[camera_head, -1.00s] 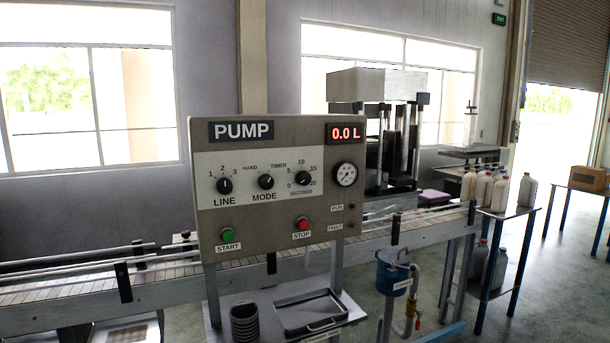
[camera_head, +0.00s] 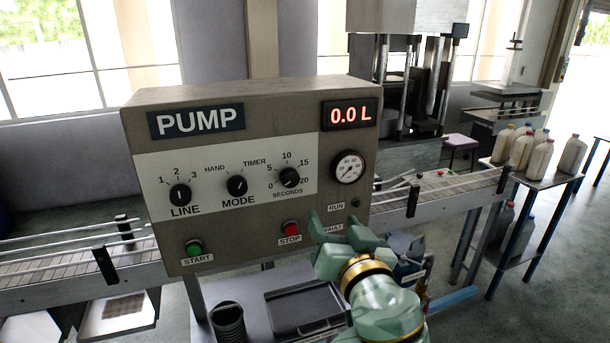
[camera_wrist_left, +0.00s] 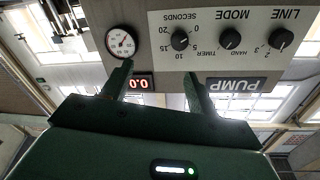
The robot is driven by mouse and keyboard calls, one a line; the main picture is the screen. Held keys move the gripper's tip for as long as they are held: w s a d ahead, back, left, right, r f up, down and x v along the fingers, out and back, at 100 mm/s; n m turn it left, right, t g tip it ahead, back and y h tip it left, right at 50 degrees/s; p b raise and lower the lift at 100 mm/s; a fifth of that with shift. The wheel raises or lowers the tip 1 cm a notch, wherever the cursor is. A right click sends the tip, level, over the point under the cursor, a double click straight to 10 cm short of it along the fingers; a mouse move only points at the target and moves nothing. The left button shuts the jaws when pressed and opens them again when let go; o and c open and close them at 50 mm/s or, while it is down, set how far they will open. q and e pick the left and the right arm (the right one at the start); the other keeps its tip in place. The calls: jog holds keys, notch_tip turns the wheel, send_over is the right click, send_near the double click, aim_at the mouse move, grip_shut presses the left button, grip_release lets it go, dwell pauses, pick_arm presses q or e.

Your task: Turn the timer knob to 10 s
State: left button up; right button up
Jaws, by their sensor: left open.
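The pump panel (camera_head: 250,240) faces me, with its timer knob (camera_head: 289,177) at the right of the white strip, on a seconds scale from 0 to 20. The knob's exact pointer setting is too small to read surely. My left gripper (camera_head: 333,222) is open and empty, in front of the panel's lower right, below and right of the knob and apart from it. In the left wrist view the panel is upside down; the timer knob (camera_wrist_left: 180,41) shows beyond the open fingers (camera_wrist_left: 157,72). My right gripper is not in view.
The mode knob (camera_head: 237,186) and line knob (camera_head: 180,195) are left of the timer knob. The gauge (camera_head: 349,167) is at its right. The stop button (camera_head: 290,229) and start button (camera_head: 194,248) are below. A conveyor (camera_head: 50,268) runs behind the panel.

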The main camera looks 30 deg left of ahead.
pick_arm(q)
jog(key=s+a+n+g+y, duration=0.1)
jog(key=s+a+n, duration=0.1)
jog(key=s, duration=0.1)
jog(key=p, duration=0.3)
send_near(291, 183)
jog(key=x, duration=0.4)
jog(key=p+x, duration=0.1)
jog(key=x, duration=0.4)
jog(key=shift+w, duration=0.1)
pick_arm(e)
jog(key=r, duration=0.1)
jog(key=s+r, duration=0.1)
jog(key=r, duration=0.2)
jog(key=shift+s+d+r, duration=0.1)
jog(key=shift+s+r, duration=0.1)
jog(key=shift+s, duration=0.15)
pick_arm(q)
jog(key=c, duration=1)
